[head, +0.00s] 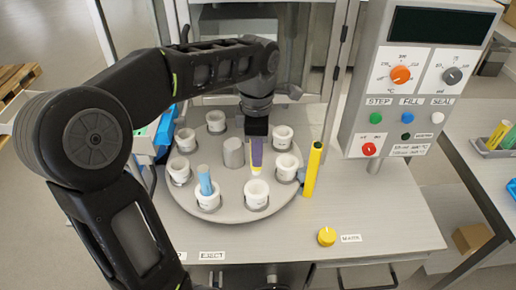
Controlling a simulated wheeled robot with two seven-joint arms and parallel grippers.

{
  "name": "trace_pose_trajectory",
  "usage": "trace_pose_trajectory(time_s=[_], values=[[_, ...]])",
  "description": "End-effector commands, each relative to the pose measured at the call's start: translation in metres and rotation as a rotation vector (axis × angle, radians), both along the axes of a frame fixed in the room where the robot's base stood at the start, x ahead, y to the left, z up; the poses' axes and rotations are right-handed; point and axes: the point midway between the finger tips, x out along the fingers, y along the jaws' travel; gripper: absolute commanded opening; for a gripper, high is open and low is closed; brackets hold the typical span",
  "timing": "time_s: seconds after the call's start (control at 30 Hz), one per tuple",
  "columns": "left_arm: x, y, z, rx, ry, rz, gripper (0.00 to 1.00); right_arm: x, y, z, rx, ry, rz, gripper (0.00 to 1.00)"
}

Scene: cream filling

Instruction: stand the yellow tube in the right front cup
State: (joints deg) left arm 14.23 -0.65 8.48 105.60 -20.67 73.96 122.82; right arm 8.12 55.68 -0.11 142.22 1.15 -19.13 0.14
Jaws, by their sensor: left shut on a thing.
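My left gripper (257,138) reaches over the round turntable, pointing down. The tube hangs nearly upright. In the picture its lower end is just behind the rim of the white right front cup (257,199); I cannot tell its exact height above the turntable. That cup looks empty. A light blue tube (205,182) stands in the left front cup (208,204). My right gripper is not in view.
The grey turntable (233,214) carries several other white cups around a grey centre cylinder (234,153). A tall yellow post (313,170) stands at its right edge. A control panel (415,80) is at right. A tray (492,150) with tubes lies at far right.

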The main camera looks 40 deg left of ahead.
Motion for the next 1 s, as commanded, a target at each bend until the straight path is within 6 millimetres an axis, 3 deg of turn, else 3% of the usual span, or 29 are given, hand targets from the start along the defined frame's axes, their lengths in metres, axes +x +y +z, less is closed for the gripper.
trace_pose_trajectory(time_s=[0.6, 1.0], values=[[0.000, 0.000, -0.051, 0.000, 0.000, -0.001, 0.00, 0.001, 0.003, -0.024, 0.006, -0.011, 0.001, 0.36], [0.000, 0.000, -0.055, 0.000, 0.000, -0.001, 0.00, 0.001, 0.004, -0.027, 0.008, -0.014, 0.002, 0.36]])
